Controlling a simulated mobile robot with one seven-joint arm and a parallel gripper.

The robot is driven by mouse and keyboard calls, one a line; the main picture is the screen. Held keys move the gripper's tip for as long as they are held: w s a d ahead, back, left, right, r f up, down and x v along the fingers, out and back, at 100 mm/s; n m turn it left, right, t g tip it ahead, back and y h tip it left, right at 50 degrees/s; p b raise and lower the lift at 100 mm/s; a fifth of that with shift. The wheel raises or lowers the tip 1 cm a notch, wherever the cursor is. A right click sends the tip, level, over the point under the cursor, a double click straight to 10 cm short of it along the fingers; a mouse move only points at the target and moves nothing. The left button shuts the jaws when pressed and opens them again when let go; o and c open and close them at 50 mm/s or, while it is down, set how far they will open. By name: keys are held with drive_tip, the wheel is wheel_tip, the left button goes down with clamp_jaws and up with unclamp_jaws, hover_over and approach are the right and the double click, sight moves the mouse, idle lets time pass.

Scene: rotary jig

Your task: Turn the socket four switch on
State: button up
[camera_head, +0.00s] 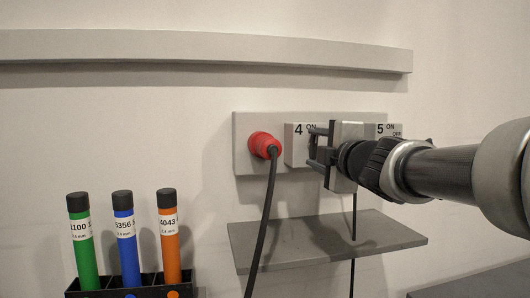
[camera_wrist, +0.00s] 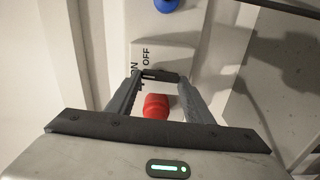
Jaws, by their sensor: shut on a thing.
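The socket four switch box (camera_head: 297,150) is on the wall panel, marked 4 and ON. In the wrist view its pale face (camera_wrist: 152,52) shows ON and OFF beside a small black switch handle (camera_wrist: 160,75). My gripper (camera_head: 312,147) reaches in from the right, its fingers at the switch box. In the wrist view my gripper (camera_wrist: 160,78) has its fingertips at either side of the black handle and is shut on it. The fingers and wrist hide much of the switch in the head view, and I cannot tell its setting.
A red plug (camera_head: 263,145) with a dark cable sits left of the switch; it also shows between the fingers in the wrist view (camera_wrist: 155,107). Socket five's switch box (camera_head: 388,131) is partly behind my wrist. A grey shelf (camera_head: 300,243) juts out below. Coloured tubes (camera_head: 124,240) stand at left.

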drive_tip(key=shift+n, duration=0.4)
drive_tip(key=o, duration=1.1)
drive_tip(key=shift+c, duration=0.2)
drive_tip(key=shift+s, duration=0.1)
drive_tip(key=s+d+p, duration=0.3)
drive_tip(key=s+p, duration=0.2)
drive_tip(key=s, duration=1.2)
drive_tip(key=shift+d, duration=0.2)
